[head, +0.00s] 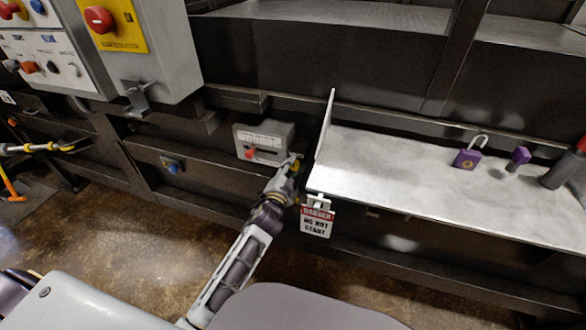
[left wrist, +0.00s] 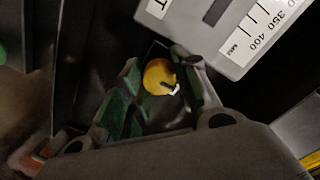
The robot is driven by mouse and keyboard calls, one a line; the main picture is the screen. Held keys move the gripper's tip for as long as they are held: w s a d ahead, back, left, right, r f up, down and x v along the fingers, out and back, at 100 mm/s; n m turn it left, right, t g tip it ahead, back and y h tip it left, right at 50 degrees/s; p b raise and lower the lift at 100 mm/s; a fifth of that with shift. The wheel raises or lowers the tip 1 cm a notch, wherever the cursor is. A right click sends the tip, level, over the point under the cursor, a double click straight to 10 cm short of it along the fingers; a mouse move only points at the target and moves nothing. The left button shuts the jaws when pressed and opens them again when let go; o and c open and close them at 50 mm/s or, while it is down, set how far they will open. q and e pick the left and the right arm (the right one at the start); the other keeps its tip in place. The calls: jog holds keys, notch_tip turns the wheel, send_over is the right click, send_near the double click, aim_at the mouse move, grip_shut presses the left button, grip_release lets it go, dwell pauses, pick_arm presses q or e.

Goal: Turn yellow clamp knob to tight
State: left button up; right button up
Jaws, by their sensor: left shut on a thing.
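The yellow clamp knob (left wrist: 159,76) is round, with a dark slot and a small white mark on its face, in the left wrist view. My left gripper (left wrist: 160,85) is shut on it, with a green-padded finger on either side. In the head view the left gripper (head: 296,168) is at the right end of a grey scale box (head: 265,138), and little of the knob shows there. The marked scale also shows in the left wrist view (left wrist: 262,22). The knob's tight mark cannot be made out. My right gripper is in neither view.
A metal shelf (head: 400,180) with an upright edge plate (head: 325,125) is just right of the gripper. A padlock (head: 467,158) and a purple-headed item (head: 518,157) sit on it. A "do not start" tag (head: 317,217) hangs below its corner. A blue knob (head: 172,167) is left.

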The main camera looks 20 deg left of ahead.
pick_arm(q)
jog(key=shift+f, duration=0.15)
jog(key=o, duration=1)
jog(key=shift+s, duration=0.1)
jog(key=shift+s+a+r, duration=0.15)
jog(key=shift+s, duration=2.8)
jog(key=shift+s+a+r, duration=0.1)
jog(key=shift+s+r, duration=0.05)
jog(key=shift+s, duration=2.8)
